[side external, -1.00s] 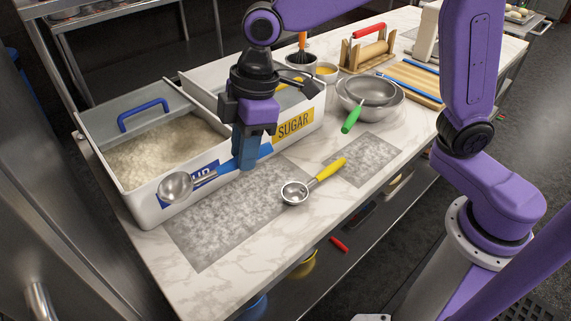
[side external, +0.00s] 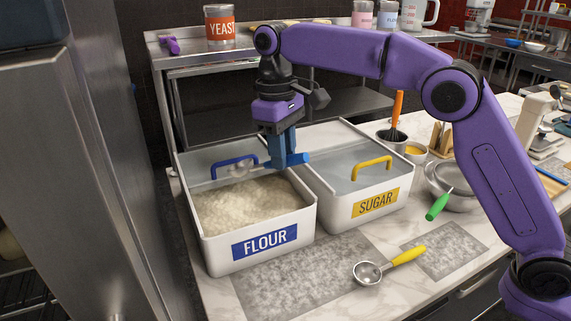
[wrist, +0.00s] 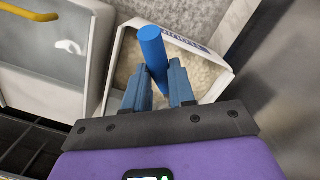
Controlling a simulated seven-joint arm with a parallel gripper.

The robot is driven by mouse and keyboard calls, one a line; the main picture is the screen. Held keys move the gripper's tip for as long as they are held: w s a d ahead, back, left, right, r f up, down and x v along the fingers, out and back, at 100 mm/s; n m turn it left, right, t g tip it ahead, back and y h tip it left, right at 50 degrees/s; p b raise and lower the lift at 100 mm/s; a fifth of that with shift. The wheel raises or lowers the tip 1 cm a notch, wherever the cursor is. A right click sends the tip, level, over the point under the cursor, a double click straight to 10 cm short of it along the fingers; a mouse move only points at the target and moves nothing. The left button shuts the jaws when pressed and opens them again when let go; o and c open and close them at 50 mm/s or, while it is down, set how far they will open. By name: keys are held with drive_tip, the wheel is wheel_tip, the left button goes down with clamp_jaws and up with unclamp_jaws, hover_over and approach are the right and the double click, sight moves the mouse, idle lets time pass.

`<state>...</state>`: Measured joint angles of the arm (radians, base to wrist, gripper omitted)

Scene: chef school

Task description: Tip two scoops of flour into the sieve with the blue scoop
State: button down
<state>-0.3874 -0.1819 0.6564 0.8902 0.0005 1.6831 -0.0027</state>
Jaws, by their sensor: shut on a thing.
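The flour bin (side external: 205,232), white with a blue FLOUR label, stands on the worktop, its lid with a blue handle slid to the back and pale flour (side external: 250,205) showing. My gripper (side external: 285,160) is shut on the handle of the blue scoop (side external: 298,159), above the back right part of the flour bin. The scoop's metal bowl (side external: 240,169) points left over the bin; its contents cannot be made out. In the wrist view the blue handle (wrist: 153,50) sits between the fingers and hides the bowl. The sieve (side external: 447,175), a metal bowl-shaped piece with a green handle, rests on a bowl at right.
The sugar bin (side external: 340,213) with a yellow lid handle stands right beside the flour bin. A yellow-handled scoop (side external: 367,273) lies on the worktop in front. A whisk (side external: 397,115) stands upright near the back. Bare worktop (side external: 395,235) lies between the bins and the sieve.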

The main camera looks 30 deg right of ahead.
drive_tip(key=shift+w+d+r+m, duration=0.1)
drive_tip(key=shift+w+d+m, duration=0.1)
drive_tip(key=shift+m, duration=0.1)
wheel_tip(320, 180, down, 11)
idle(1.0)
drive_tip(key=shift+r, duration=0.1)
idle(0.9)
drive_tip(key=shift+r, duration=3)
drive_tip(key=shift+r+t+y, duration=0.5)
drive_tip(key=shift+r+t, duration=0.3)
drive_tip(key=shift+r, duration=0.7)
drive_tip(key=shift+r+t+y, duration=0.5)
drive_tip(key=shift+r+t, duration=0.3)
drive_tip(key=shift+r, duration=0.7)
